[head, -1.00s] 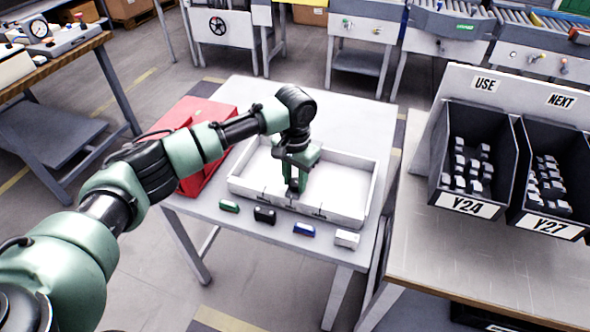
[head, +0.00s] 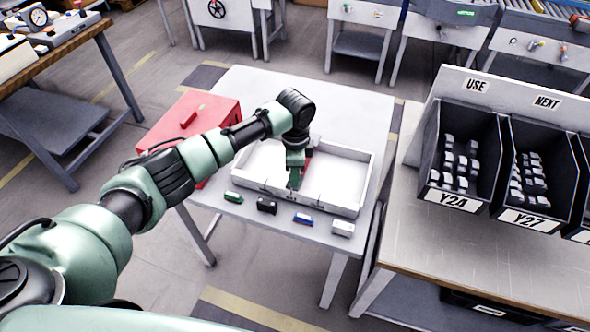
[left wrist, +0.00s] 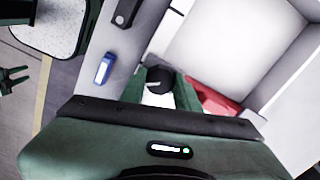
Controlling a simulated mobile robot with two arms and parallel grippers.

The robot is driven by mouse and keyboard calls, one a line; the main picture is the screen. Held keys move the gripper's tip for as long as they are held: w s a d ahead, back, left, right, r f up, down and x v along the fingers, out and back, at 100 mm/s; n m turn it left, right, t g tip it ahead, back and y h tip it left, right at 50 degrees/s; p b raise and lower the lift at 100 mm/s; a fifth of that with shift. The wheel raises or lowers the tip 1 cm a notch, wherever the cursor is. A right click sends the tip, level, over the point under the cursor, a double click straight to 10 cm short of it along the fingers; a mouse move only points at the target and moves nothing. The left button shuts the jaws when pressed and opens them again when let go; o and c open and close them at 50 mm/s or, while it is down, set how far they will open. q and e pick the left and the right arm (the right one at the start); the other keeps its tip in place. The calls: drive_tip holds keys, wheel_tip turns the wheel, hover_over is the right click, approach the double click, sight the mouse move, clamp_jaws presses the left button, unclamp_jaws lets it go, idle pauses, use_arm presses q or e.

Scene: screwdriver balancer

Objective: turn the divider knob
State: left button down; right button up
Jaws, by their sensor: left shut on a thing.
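The divider knob (left wrist: 159,78) is a round black knob with a pale line on its face, in the left wrist view. My left gripper (left wrist: 160,90) is shut on it, one green finger on each side. In the head view my left gripper (head: 294,182) reaches down at the front wall of the white divided tray (head: 340,206) and hides the knob. A red piece (left wrist: 217,103) shows beside the right finger, inside the tray. My right gripper (left wrist: 14,82) shows at the left edge of the left wrist view, small, with its fingers apart.
A green block (head: 233,197), a black block (head: 267,206), a blue block (head: 303,219) and a white block (head: 343,229) lie along the table's front edge. A red case (head: 192,118) stands behind left. Bins Y24 (head: 450,199) and Y27 (head: 526,220) stand at right.

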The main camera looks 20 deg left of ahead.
use_arm(q)
drive_tip(key=shift+r+m+p, duration=0.1)
drive_tip(key=shift+m+p, duration=0.2)
drive_tip(key=shift+m, duration=1.8)
drive_tip(key=c, duration=1)
unclamp_jaws()
drive_tip(key=shift+c, duration=0.2)
wheel_tip(320, 180, up, 8)
drive_tip(key=shift+f+b, duration=0.1)
drive_tip(key=shift+b, duration=0.7)
